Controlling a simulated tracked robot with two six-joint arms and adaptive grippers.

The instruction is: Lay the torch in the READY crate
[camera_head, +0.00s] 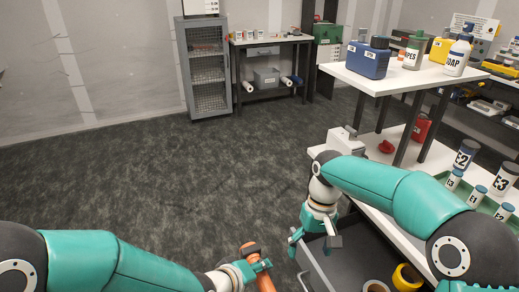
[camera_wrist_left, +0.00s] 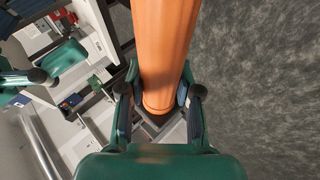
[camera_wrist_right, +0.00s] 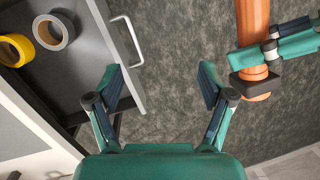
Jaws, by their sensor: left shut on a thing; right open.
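My left gripper (camera_head: 257,264) is shut on the orange torch (camera_head: 266,284), above the floor at the bottom of the head view. In the left wrist view the torch (camera_wrist_left: 166,45) lies lengthwise between the fingers, its near end at the gripper. The torch (camera_wrist_right: 253,35) also shows at the right of the right wrist view, beside the left gripper's fingers. My right gripper (camera_head: 312,242) is open and empty, at the front edge of an open grey drawer; its fingers (camera_wrist_right: 161,80) are apart in the right wrist view. No READY label is legible.
The open grey drawer (camera_head: 334,264) holds a yellow tape roll (camera_head: 406,277) and a grey one (camera_head: 375,287). It has a handle (camera_wrist_right: 131,42). Above it is a white bench (camera_head: 400,238) with labelled bottles (camera_head: 464,153). The carpet at left is clear.

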